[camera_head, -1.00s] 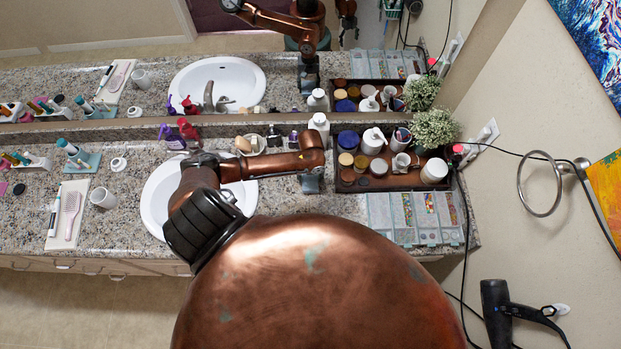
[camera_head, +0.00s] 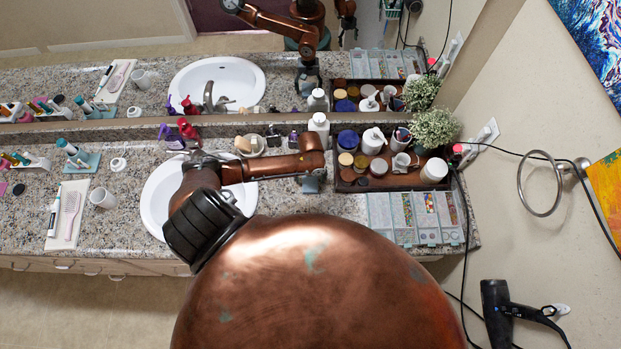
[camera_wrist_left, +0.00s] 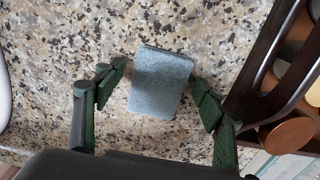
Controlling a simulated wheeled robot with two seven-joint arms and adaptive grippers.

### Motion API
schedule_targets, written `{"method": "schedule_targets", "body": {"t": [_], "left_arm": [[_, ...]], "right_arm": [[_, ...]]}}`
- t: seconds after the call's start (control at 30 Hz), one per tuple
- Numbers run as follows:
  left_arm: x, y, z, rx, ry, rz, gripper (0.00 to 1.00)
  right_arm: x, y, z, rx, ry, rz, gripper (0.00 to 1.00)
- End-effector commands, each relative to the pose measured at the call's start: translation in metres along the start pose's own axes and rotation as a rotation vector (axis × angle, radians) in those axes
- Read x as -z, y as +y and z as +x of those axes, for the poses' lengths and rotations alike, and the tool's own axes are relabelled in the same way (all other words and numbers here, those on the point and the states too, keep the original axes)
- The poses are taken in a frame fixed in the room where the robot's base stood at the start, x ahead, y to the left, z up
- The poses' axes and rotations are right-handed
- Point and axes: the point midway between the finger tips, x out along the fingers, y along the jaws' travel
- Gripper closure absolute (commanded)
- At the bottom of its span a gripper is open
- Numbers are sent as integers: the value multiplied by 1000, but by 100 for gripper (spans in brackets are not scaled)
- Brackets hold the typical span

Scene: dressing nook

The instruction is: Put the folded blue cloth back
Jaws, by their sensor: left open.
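The folded blue cloth (camera_wrist_left: 160,82) is a small grey-blue pad lying on the speckled counter in the left wrist view. In the head view the cloth (camera_head: 311,185) shows on the counter between the sink and the dark tray, partly under my wrist. My left gripper (camera_wrist_left: 157,77) is open, with one green-padded finger on each side of the cloth and visible gaps to it. In the head view this gripper (camera_head: 311,173) is mostly hidden below the end of my copper forearm. My right gripper does not show directly.
The dark tray (camera_head: 347,187) of jars and bottles stands close right of the cloth. The clear pill organizer (camera_head: 428,237) lies in front of it. The sink (camera_head: 156,205) is to the left. A white pump bottle (camera_head: 319,130) stands behind, near the mirror.

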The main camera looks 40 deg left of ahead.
Motion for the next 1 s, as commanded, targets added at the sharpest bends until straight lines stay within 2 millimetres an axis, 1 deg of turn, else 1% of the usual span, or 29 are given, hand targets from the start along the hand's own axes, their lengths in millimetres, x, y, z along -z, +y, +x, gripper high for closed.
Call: {"method": "schedule_targets", "body": {"t": [0.07, 0.17, 0.27, 0.5, 0.63, 0.8, 1.0], "left_arm": [[0, 0, -4, 0, 0, 0, 36], [-1, 0, -14, 2, -3, 1, 36], [-1, 0, -32, 2, -3, 2, 36], [-2, 0, -83, 1, -3, 1, 36], [-1, 0, -104, 1, -2, 1, 36], [-1, 0, -120, 1, -1, 0, 36], [0, 0, -123, 1, 0, -1, 36]], "right_arm": [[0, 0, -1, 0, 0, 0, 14], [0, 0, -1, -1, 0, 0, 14], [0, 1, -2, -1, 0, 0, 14], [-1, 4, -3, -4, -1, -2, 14], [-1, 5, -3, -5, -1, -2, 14], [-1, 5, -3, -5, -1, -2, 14], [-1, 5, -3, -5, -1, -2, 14]]}}
